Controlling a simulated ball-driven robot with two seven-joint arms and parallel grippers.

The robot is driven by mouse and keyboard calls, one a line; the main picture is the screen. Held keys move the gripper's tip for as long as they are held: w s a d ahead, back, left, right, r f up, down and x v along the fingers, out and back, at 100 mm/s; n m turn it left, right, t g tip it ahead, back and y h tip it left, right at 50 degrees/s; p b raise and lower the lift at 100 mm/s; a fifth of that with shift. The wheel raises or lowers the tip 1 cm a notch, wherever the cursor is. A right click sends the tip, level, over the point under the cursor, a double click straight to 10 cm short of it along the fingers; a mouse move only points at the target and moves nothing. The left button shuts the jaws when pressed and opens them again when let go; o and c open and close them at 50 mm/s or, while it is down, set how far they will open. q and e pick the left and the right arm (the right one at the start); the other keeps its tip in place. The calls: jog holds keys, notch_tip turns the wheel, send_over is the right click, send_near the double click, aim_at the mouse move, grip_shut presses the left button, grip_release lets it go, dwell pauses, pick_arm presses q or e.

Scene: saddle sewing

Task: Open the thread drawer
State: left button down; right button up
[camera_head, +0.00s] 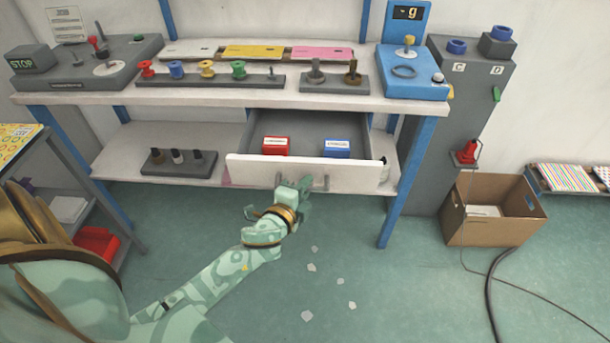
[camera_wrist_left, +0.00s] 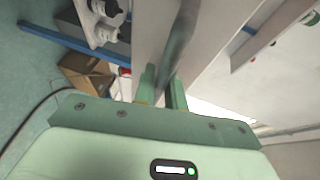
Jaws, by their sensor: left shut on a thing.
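The thread drawer (camera_head: 350,175) under the bench top is pulled out, its white front standing forward of the bench. A red box (camera_head: 276,146) and a blue box (camera_head: 337,149) lie inside on the grey bottom. My left gripper (camera_head: 299,187) is at the drawer's grey handle (camera_head: 327,182), low on the front. In the left wrist view the fingers (camera_wrist_left: 164,90) are shut on the handle bar (camera_wrist_left: 183,40). My right gripper is not in view.
Thread spools (camera_head: 207,69) stand on a rack on the bench top (camera_head: 240,97). A cardboard box (camera_head: 490,215) stands at right. Paper scraps (camera_head: 312,267) lie on the otherwise open floor before the drawer.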

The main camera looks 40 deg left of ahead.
pick_arm(q)
jog(key=shift+s+d, duration=0.5)
jog(key=shift+s, duration=0.35)
jog(key=shift+s+d, duration=0.5)
jog(key=shift+s, duration=0.35)
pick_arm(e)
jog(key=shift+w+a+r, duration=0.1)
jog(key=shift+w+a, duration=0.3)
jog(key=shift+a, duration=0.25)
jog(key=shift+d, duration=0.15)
pick_arm(q)
jog(key=c, duration=1.7)
grip_release()
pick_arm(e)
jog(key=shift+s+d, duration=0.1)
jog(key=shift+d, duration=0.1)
